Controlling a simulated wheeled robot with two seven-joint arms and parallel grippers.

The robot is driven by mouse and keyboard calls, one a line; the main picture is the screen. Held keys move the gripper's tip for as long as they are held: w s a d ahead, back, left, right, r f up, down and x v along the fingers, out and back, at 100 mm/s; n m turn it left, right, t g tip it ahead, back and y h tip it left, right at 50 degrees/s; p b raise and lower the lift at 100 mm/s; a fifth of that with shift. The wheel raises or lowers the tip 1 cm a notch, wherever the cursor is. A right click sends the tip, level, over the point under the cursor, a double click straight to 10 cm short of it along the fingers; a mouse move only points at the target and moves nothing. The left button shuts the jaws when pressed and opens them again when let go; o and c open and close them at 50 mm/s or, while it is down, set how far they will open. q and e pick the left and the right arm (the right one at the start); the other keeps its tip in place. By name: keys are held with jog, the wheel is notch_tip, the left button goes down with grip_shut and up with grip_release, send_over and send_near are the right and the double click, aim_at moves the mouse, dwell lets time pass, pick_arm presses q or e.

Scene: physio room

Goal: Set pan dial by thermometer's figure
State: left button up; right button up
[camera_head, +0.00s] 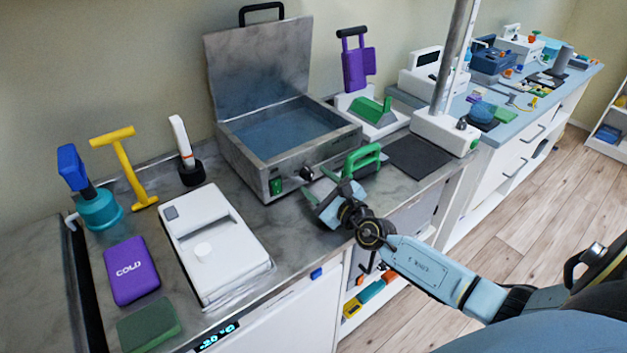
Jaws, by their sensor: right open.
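The steel pan (240,158) stands on the counter with its lid (262,62) raised and bluish water-like contents inside. Its front panel has a black dial (306,173) and a green switch (276,187). I cannot read the dial's setting. A white stick with an orange band (181,136), possibly the thermometer, stands upright in a black holder (191,173) left of the pan; no figure on it is readable. My right gripper (318,190) is open and empty, just in front and right of the dial; I cannot tell if it touches it. My left gripper is out of view.
A green handle (362,159) is behind my right gripper. A lit display (217,338) is on the counter front. A metal post (452,60) rises right.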

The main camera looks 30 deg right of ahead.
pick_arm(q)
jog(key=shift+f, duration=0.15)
pick_arm(e)
jog(key=shift+w, duration=1.1)
jog(key=c, duration=1)
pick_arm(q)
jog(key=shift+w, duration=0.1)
pick_arm(e)
jog(key=shift+o, duration=0.2)
